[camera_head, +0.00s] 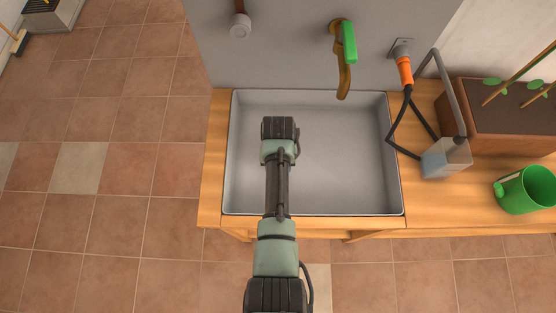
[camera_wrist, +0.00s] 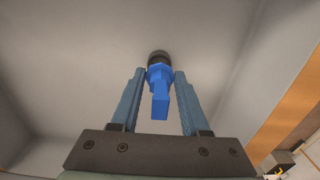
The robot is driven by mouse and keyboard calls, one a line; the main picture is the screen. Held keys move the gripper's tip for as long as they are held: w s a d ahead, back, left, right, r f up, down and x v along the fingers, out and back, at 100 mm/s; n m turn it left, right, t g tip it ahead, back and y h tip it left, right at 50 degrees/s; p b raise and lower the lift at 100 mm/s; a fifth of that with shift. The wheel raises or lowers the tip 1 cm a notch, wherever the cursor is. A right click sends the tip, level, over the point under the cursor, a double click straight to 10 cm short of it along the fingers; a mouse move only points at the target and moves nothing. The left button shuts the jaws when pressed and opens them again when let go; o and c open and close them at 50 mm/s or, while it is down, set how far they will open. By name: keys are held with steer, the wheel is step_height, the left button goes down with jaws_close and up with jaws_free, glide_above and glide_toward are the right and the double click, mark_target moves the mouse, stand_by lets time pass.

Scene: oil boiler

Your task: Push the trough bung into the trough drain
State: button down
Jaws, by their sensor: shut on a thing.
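The trough (camera_head: 345,160) is a wide grey basin set in a wooden bench, and my arm reaches down into its left half. In the wrist view its pale floor (camera_wrist: 75,70) fills most of the picture. The blue trough bung (camera_wrist: 160,98) is between the two fingers of my gripper (camera_wrist: 160,74), which is shut on it. A dark round part (camera_wrist: 158,56) shows at the far end of the bung; I cannot tell whether it is the drain or the bung's own end. In the head view my arm hides the gripper, bung and drain.
A brass tap with a green handle (camera_head: 348,42) hangs over the back rim. An orange connector (camera_head: 404,70) with a black cable and a clear container (camera_head: 446,158) are at the right. A green mug (camera_head: 526,190) and a planter (camera_head: 505,125) stand farther right.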

steer(key=shift+f, duration=0.2)
steer(key=shift+f+b, duration=1.05)
steer(key=shift+f, duration=0.1)
steer(key=shift+r, duration=0.15)
steer(key=shift+r, duration=0.1)
steer(key=shift+r+p, duration=1.15)
steer(key=shift+p, duration=0.2)
steer(key=shift+s+d, duration=0.1)
steer(key=shift+f, duration=0.25)
steer(key=shift+f+b, duration=0.8)
steer(key=shift+f, duration=0.25)
steer(key=shift+c, duration=1.6)
jaws_free()
